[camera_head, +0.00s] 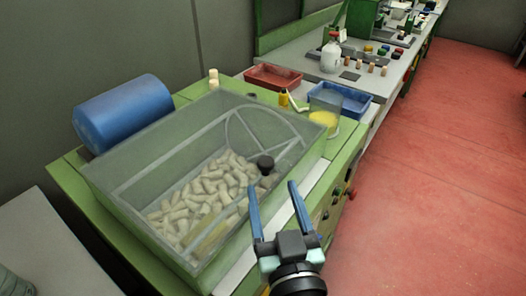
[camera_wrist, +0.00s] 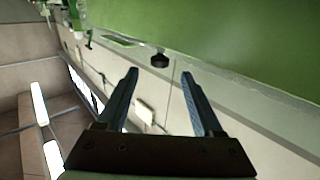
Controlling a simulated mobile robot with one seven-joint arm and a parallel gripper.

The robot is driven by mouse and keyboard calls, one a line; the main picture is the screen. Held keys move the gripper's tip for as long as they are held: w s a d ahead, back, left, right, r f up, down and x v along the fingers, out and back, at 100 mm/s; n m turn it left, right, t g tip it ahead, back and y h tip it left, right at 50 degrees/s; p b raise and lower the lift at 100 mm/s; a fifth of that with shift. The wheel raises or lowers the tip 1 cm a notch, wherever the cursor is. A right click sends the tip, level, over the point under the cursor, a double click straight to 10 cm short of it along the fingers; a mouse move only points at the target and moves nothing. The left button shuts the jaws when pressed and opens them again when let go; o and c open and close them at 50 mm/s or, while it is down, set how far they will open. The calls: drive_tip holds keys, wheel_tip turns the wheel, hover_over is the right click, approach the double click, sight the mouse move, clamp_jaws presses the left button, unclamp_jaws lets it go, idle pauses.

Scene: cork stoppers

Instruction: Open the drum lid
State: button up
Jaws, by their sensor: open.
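The drum lid (camera_head: 168,133) is a clear, greyish cover over a green-framed bin in the head view. It lies shut over a heap of pale cork stoppers (camera_head: 205,195). A black round knob (camera_head: 265,163) stands at the lid's front right side; it also shows in the wrist view (camera_wrist: 160,60). My gripper (camera_head: 273,187) has blue fingers spread apart with nothing between them. In the head view its tips are just below the knob. In the wrist view the knob appears just beyond the gap between the fingertips (camera_wrist: 160,73), apart from them.
A blue cylinder (camera_head: 124,112) lies behind the bin at left. A red tray (camera_head: 273,77), a blue tray (camera_head: 341,99) and a yellow-filled clear container (camera_head: 323,122) stand beyond the bin. Red floor (camera_head: 430,190) is clear at right.

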sight(265, 158)
drive_tip(key=w, duration=0.3)
drive_tip(key=w+a+p, duration=0.1)
drive_tip(key=w, duration=0.3)
drive_tip(key=w+p, duration=0.1)
drive_tip(key=w, duration=0.2)
drive_tip(key=shift+w+a, duration=0.35)
drive_tip(key=shift+w, duration=0.05)
clamp_jaws()
idle(0.9)
